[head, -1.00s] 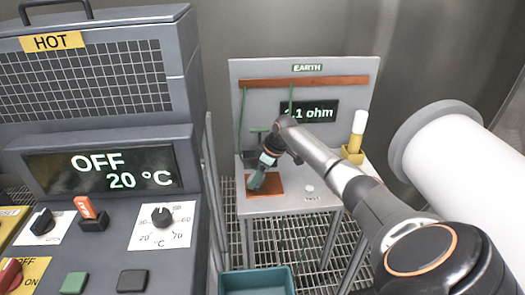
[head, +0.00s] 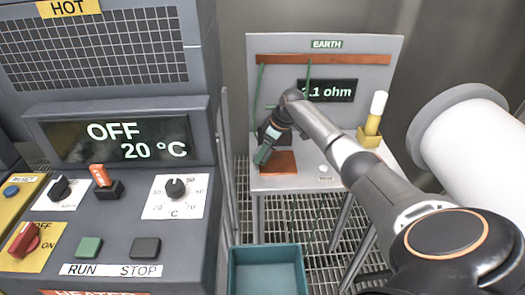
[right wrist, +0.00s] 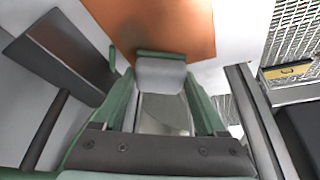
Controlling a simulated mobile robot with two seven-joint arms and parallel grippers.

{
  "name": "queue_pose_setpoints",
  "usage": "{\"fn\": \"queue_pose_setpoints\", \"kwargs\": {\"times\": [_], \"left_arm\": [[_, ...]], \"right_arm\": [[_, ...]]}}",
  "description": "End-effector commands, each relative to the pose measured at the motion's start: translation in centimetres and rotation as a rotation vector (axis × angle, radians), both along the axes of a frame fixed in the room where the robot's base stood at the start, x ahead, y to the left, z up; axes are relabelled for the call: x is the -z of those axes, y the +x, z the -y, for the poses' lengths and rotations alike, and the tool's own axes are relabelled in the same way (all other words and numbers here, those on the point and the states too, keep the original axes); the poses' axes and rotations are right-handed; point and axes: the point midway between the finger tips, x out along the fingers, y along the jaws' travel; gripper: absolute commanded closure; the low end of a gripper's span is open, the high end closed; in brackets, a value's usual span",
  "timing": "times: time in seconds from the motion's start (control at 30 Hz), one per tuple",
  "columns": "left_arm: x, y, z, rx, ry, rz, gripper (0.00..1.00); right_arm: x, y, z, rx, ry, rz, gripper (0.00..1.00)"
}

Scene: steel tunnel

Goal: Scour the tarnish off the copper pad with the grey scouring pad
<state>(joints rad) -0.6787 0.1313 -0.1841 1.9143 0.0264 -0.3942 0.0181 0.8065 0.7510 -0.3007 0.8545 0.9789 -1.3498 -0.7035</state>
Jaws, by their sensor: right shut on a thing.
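The copper pad (head: 281,163) is a flat orange-brown plate on the grey bench under the EARTH sign. It also shows at the top of the right wrist view (right wrist: 185,22), with no clear dark tarnish patch there. My right gripper (head: 263,156) reaches down at the pad's left back corner. Its green fingers are shut on a small grey block with a green edge, the scouring pad (right wrist: 160,72). The block's far end overlaps the copper's edge in the right wrist view; I cannot tell whether it touches. My left gripper is out of view.
A display (head: 340,90) on the backboard reads about 2.1 ohm, its first digit partly hidden. A white-topped yellow holder (head: 370,132) stands right of the pad. A teal bin (head: 267,270) is below the bench. The heater console (head: 110,190) fills the left.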

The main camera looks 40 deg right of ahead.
Motion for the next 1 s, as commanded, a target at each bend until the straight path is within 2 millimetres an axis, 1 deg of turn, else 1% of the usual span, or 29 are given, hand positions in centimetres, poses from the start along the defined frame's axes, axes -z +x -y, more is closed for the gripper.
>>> {"fn": "queue_pose_setpoints", "kwargs": {"times": [0.1, 0.3, 0.53, 0.83, 1.0], "left_arm": [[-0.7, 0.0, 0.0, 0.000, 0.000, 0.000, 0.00], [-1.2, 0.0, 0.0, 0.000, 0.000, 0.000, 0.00], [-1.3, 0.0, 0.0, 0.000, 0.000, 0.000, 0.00], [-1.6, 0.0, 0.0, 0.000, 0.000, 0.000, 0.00], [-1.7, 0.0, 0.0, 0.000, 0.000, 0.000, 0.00]], "right_arm": [[-0.1, -0.8, 0.9, 0.004, -0.001, -0.005, 0.81], [-0.1, -1.9, 2.2, 0.003, -0.001, -0.004, 0.81], [0.0, -2.3, 2.7, 0.001, -0.001, -0.003, 0.81], [0.2, -4.0, 4.7, 0.003, -0.001, -0.004, 0.81], [0.3, -4.5, 5.2, 0.001, -0.001, -0.004, 0.81]]}}
